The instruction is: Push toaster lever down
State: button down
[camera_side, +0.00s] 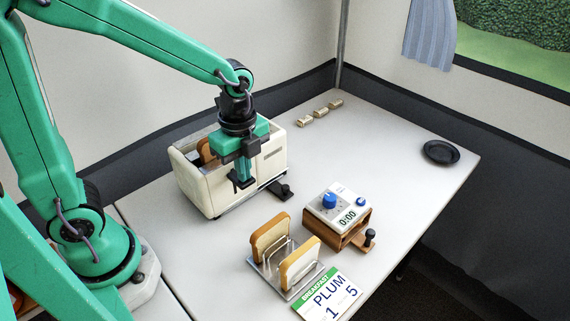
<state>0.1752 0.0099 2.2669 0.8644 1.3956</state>
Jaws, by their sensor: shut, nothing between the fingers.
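The cream toaster (192,183) stands at the back left of the table. A slice of bread (206,152) shows in its slot, partly hidden by my arm. A black lever (281,190) sticks out low at the toaster's right front end, near the table top. My gripper (242,183) is shut and empty, pointing down in front of the toaster's near side, to the left of the lever and apart from it in the picture. The gripper hides part of the toaster's side. Whether the gripper touches the toaster, I cannot tell.
A toast rack (286,281) with two bread slices stands at the front. A timer (338,210) reading 0:00 sits on a wooden stand. A breakfast card (332,296) lies nearby. Small wrapped pieces (320,112) and a black dish (441,152) lie farther back.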

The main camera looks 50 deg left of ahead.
aim_at(245, 184)
jog(key=shift+f, duration=2.35)
jog(key=shift+r, duration=0.3)
jog(key=shift+r, duration=0.75)
jog(key=shift+r, duration=0.15)
jog(key=shift+r, duration=3.45)
